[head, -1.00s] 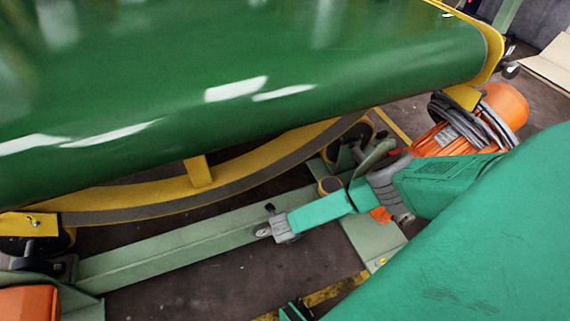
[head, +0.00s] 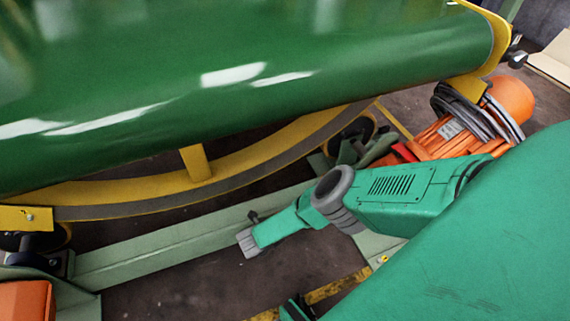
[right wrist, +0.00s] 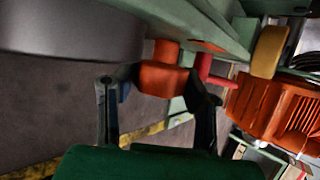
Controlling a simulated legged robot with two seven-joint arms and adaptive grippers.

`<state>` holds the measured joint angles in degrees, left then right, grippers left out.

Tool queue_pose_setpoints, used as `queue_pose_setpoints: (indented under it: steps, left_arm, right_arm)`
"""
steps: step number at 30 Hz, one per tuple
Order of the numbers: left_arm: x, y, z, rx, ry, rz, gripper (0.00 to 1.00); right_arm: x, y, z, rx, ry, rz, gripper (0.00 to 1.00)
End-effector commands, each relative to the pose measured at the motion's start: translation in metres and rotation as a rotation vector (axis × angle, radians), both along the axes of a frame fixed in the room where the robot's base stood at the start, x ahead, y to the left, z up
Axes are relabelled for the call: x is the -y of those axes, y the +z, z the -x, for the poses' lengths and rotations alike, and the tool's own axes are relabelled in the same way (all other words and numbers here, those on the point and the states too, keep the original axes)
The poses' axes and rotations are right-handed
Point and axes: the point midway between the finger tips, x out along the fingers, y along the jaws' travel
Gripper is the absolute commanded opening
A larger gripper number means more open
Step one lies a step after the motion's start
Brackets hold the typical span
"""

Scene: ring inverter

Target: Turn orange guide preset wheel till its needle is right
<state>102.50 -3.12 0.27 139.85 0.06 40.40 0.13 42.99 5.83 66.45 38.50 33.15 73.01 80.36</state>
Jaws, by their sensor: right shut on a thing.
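In the right wrist view, an orange part (right wrist: 162,79), which appears to be the guide preset wheel, sits between the two dark fingers of my right gripper (right wrist: 158,92). The gripper is shut on it, with one finger at each side. No needle or scale can be made out. In the head view my right arm (head: 395,200) reaches in from the right, and its links hide the wheel and the gripper. My left gripper is not clearly in any view.
An orange motor (head: 510,98) with coiled grey cable stands at the right. A red rod (right wrist: 204,68) is close beside the right finger. The big green drum (head: 250,70) and its curved yellow rail (head: 150,195) lie above a green floor beam (head: 150,250).

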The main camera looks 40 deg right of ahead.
Motion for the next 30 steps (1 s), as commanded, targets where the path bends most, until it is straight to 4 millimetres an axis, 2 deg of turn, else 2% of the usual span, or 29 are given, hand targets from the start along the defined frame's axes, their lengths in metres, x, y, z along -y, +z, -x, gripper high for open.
queue_pose_setpoints:
  steps: [23, 24, 25, 30]
  left_arm:
    - [0.0000, -0.0005, -0.0001, 0.000, 0.000, 0.000, 0.00]
    - [0.0000, -0.0005, -0.0001, 0.000, 0.000, 0.000, 0.00]
    - [0.0000, -0.0005, -0.0001, 0.000, 0.000, 0.000, 0.00]
    - [0.0000, -0.0004, -0.0001, 0.000, 0.000, 0.000, 0.00]
  right_arm:
    - [-0.0050, -0.0015, -0.0008, -0.017, 0.008, 0.058, 0.09]
    - [-0.0050, -0.0015, -0.0008, -0.017, 0.008, 0.058, 0.48]
    - [-0.0051, -0.0015, -0.0008, -0.017, 0.008, 0.058, 0.59]
    - [-0.0032, -0.0011, -0.0006, -0.017, 0.005, 0.062, 0.59]
